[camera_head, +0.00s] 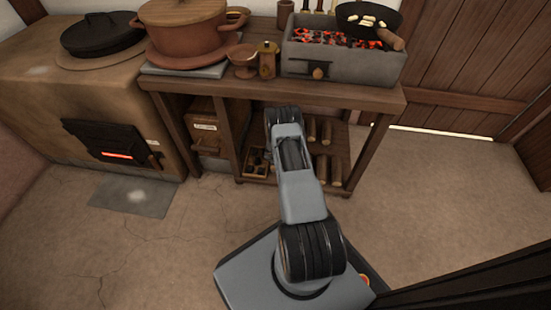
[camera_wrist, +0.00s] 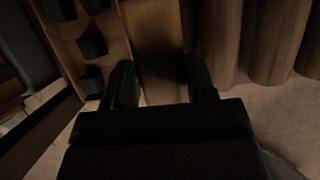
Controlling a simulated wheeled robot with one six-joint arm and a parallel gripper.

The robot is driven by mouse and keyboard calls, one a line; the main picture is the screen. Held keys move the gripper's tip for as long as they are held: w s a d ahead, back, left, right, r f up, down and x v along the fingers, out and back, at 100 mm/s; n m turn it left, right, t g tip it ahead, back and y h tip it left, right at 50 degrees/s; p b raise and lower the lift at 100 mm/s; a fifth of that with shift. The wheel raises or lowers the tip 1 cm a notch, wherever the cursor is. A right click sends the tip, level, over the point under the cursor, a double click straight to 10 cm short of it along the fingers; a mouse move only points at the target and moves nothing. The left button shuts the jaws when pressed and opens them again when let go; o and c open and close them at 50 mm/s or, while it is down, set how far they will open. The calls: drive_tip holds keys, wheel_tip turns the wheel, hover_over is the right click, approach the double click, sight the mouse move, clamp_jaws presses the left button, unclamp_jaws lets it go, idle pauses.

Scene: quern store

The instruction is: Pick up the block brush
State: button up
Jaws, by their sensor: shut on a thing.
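In the wrist view my gripper (camera_wrist: 162,88) points into the dim lower shelf of the wooden table. Its two dark fingers stand on either side of a brown, flat-sided wooden piece, which looks like the block brush (camera_wrist: 155,45), and are shut on it. No bristles show, and its far end runs out of the top of the picture. In the head view my own arm covers the gripper and the brush.
Left of the brush is a wooden box (camera_head: 258,176) with dark lumps in compartments. Several upright logs (camera_wrist: 270,45) stand close on the right. The table top (camera_head: 265,87) overhangs the shelf. A brazier with glowing coals (camera_head: 345,65) stands on it. Floor in front is clear.

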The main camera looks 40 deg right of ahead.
drive_tip(key=s+r+b, duration=0.1)
drive_tip(key=s+r, duration=0.1)
drive_tip(key=s+a+r+b, duration=0.1)
drive_tip(key=s+r+b, duration=0.1)
drive_tip(key=shift+r, duration=0.25)
drive_tip(key=s+a+r, duration=0.2)
drive_tip(key=s+r, duration=0.2)
drive_tip(key=s, duration=0.4)
drive_tip(key=shift+a+b, duration=0.25)
drive_tip(key=shift+b, duration=0.05)
drive_tip(key=shift+s, duration=0.15)
